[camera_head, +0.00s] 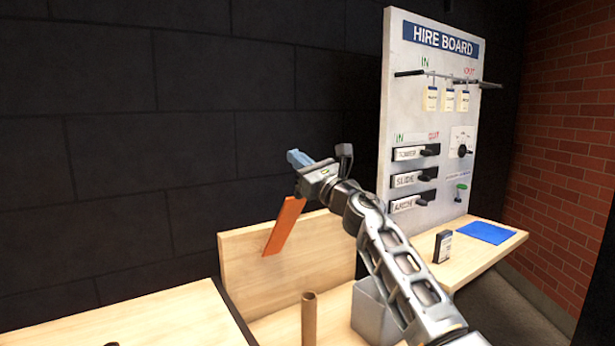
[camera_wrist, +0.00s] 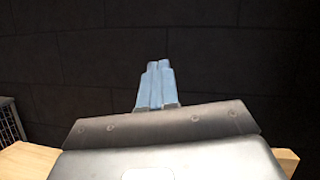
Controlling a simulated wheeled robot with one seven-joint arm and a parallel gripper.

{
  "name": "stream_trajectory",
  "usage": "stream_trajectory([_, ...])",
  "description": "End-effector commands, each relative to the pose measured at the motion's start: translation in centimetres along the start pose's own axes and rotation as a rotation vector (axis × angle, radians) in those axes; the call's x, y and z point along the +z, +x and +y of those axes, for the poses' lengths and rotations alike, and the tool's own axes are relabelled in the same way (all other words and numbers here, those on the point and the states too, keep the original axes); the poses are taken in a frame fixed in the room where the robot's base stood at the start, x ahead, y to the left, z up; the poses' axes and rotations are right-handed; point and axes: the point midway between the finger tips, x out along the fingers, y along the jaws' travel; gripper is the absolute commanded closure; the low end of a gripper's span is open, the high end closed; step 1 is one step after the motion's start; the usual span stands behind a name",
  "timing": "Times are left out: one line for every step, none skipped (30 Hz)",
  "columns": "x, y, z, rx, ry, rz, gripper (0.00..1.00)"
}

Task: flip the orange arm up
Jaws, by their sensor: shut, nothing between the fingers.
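The orange arm (camera_head: 284,225) shows in the head view as a flat orange bar in front of the upright wooden panel. It is tilted, with its upper end leaning right toward my gripper. My gripper (camera_head: 297,158) is above that upper end, its blue fingers pointing up and left toward the dark wall. The fingers are closed together with nothing between them, as the wrist view (camera_wrist: 156,84) also shows. My wrist hides the area around the upper end, so I cannot tell whether it touches the bar. The orange arm is not visible in the wrist view.
The wooden panel (camera_head: 240,262) stands behind the bench. A brown tube (camera_head: 309,318) and a grey box (camera_head: 372,312) are below my arm. The hire board (camera_head: 398,115) with tags and sliders stands at right.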

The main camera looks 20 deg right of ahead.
Motion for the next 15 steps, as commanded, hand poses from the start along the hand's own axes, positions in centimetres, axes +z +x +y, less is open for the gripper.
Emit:
stream_trajectory([0.05, 0.57, -0.31, 0.002, -0.004, 0.019, 1.00])
stream_trajectory([-0.02, 0.79, -0.43, 0.002, -0.001, 0.029, 1.00])
stream_trajectory([-0.08, 1.05, -0.51, 0.003, 0.001, 0.038, 1.00])
stream_trajectory([-0.10, 1.19, -0.55, 0.003, 0.002, 0.044, 1.00])
stream_trajectory([-0.14, 1.30, -0.53, 0.005, 0.005, 0.048, 1.00])
stream_trajectory([-0.18, 1.41, -0.49, 0.006, 0.006, 0.052, 1.00])
stream_trajectory([-0.21, 1.46, -0.50, 0.007, 0.007, 0.055, 1.00])
stream_trajectory([-0.23, 1.49, -0.50, 0.007, 0.008, 0.056, 1.00])
stream_trajectory([-0.26, 1.51, -0.49, 0.007, 0.008, 0.057, 1.00])
stream_trajectory([-0.27, 1.50, -0.48, 0.007, 0.009, 0.057, 1.00])
stream_trajectory([-0.28, 1.49, -0.47, 0.007, 0.009, 0.057, 1.00])
stream_trajectory([-0.29, 1.48, -0.46, 0.007, 0.009, 0.057, 1.00])
stream_trajectory([-0.30, 1.48, -0.45, 0.007, 0.009, 0.057, 1.00])
stream_trajectory([-0.30, 1.48, -0.45, 0.007, 0.009, 0.057, 1.00])
stream_trajectory([-0.31, 1.47, -0.44, 0.007, 0.009, 0.057, 1.00])
